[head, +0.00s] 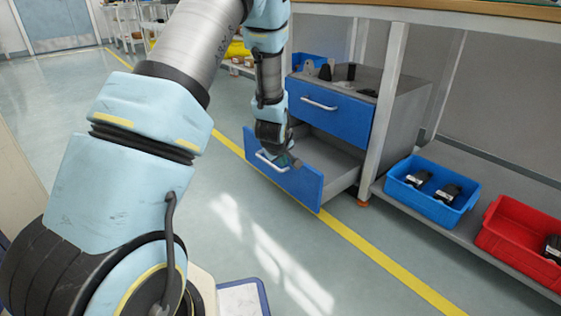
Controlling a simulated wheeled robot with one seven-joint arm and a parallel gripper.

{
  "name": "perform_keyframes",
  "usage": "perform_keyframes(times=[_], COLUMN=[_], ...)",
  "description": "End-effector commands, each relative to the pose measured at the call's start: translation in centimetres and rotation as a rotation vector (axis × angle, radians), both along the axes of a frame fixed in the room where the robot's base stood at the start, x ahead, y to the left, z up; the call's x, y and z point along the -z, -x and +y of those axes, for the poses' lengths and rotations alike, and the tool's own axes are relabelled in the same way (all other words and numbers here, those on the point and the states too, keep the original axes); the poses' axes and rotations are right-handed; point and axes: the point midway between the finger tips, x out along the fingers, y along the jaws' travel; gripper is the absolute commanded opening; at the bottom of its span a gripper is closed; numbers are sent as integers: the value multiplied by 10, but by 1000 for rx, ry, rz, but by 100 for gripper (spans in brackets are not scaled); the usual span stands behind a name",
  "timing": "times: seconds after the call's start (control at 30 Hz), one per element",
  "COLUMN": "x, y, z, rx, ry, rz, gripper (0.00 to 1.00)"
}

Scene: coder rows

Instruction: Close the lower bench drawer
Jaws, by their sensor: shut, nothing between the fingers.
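The lower bench drawer (308,187) is pulled well out of the grey cabinet under the bench. It has a blue front with a pale bar handle (271,162), and the part of its inside that shows looks empty. The upper drawer (332,110) above it is shut. My gripper (291,162) is shut and empty. It is at the top of the lower drawer's front, close to the handle. I cannot tell whether it touches the drawer. My arm hides the left part of the drawer and cabinet.
A blue bin (405,194) with black parts and a red bin (498,236) stand on a low shelf at the right. A bench leg (387,110) rises beside the cabinet. Small items stand on the cabinet top. The floor (350,275) in front is clear, with a yellow line.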

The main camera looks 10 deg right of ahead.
Motion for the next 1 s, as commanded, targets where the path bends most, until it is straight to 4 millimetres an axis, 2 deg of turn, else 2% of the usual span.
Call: perform_keyframes(times=[0.03, 0.23, 0.3, 0.5, 1.0], x=[15, 47, 43, 41, 38], y=[-6, -27, -32, -41, -43], z=[-3, -13, -27, -44, -48], rx=[0, 1, 4, 1, 0], ry=[-1, -1, 0, -2, -2], rz=[0, 1, -3, 0, 1], gripper=[0, 0, 0, 0, 0])
